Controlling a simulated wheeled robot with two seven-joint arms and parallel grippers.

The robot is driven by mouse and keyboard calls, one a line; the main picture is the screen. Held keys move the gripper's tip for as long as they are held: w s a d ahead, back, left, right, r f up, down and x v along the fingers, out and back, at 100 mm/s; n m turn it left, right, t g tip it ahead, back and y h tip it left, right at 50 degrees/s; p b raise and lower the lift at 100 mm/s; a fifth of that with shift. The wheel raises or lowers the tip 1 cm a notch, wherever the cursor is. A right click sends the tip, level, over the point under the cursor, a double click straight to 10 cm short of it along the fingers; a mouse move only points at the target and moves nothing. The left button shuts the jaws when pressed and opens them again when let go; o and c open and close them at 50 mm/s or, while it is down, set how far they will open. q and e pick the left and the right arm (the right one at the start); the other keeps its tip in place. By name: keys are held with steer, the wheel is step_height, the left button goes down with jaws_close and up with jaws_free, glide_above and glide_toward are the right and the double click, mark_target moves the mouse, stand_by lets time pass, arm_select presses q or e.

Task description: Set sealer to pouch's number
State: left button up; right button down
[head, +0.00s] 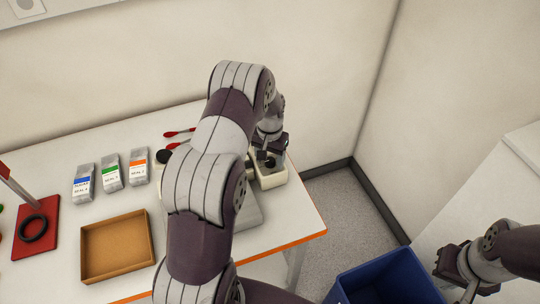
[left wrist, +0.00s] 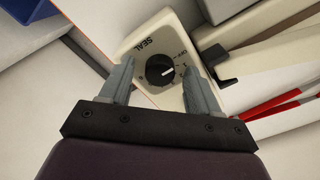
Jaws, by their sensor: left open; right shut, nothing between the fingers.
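The sealer (head: 270,178) is a cream machine at the table's right end, largely hidden by my left arm. In the left wrist view its panel (left wrist: 136,47) reads SEAL and has a black round knob (left wrist: 160,70). The knob's white mark points right, near the OFF lettering; I cannot tell the exact setting. My left gripper (left wrist: 160,78) is open, its fingers on either side of the knob, contact unclear. My right gripper (head: 443,264) is shut and empty.
A brown tray (head: 118,275) lies empty on the table (head: 180,124). A red stand base (head: 36,247) with a black ring is at left. Red-ended tools (head: 178,132) lie behind my arm. A blue bin (head: 385,280) stands right of the table.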

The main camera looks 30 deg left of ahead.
arm_select(q)
steer(key=c, duration=1.1)
steer(key=shift+o, duration=0.2)
